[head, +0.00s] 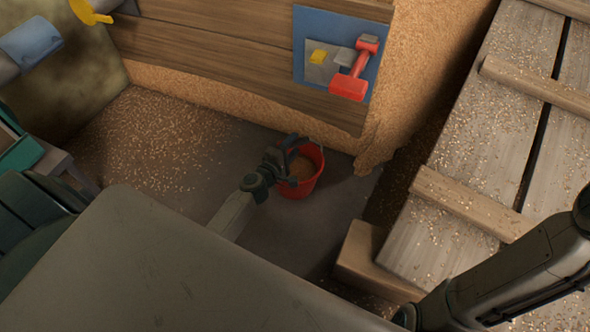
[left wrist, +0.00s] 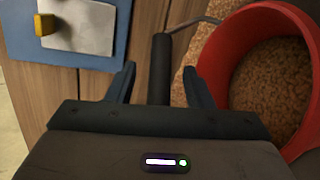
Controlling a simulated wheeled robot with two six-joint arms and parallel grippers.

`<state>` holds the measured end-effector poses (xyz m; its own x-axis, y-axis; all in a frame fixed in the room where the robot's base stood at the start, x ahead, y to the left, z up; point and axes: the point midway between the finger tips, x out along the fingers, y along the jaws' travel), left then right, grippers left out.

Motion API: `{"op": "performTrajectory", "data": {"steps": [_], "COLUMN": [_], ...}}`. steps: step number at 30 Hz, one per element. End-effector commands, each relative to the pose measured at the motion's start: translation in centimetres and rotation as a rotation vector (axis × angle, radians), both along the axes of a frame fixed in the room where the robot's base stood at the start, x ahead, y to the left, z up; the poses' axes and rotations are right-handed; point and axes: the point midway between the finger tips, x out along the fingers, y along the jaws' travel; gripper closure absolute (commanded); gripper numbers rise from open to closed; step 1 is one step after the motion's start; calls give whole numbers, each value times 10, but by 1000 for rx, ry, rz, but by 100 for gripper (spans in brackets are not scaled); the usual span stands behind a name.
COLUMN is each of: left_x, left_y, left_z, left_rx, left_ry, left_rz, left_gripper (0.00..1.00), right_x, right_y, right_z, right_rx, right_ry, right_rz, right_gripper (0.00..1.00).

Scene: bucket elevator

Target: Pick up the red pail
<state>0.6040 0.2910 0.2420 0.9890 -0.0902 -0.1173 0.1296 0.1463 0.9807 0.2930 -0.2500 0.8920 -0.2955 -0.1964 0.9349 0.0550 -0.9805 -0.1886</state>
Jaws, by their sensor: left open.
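The red pail (head: 304,187) stands upright on the floor by the plank wall, with brown grainy stuff inside. In the left wrist view the pail's red rim (left wrist: 222,48) is at the right. My left gripper (head: 292,158) is at the pail's left side. In the left wrist view my left gripper (left wrist: 160,80) has its fingers apart. A dark cylindrical grip (left wrist: 160,55) on a thin wire handle lies between them, with gaps on both sides. My right gripper is not shown; only part of my right arm is at the lower right.
A blue panel (head: 312,30) with a red lever (head: 350,84) and yellow knob (head: 319,56) is on the wall above the pail. A plank platform (head: 480,140) is at the right. Spilled grain (head: 155,135) covers the floor to the left.

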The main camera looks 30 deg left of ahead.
Motion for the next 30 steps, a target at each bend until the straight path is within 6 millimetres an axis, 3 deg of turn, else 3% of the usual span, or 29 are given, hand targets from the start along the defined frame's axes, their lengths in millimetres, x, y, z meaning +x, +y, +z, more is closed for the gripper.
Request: {"op": "performTrajectory", "data": {"steps": [4, 11, 12, 19, 30], "left_x": [14, 16, 16, 16, 15], "left_y": [-1, -1, -1, -1, -1], "left_z": [-2, -2, -2, -2, -2], "left_rx": [0, 1, 1, 1, 1], "left_ry": [1, 0, 0, 1, 1], "left_rz": [1, 0, 0, 0, 0], "left_gripper": [53, 53, 55, 100, 100], "right_x": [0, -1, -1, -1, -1], "right_y": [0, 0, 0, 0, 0], "right_z": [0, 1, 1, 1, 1], "right_rx": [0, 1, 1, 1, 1], "right_ry": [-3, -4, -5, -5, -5], "right_rz": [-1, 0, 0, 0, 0], "right_gripper": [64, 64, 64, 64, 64]}}
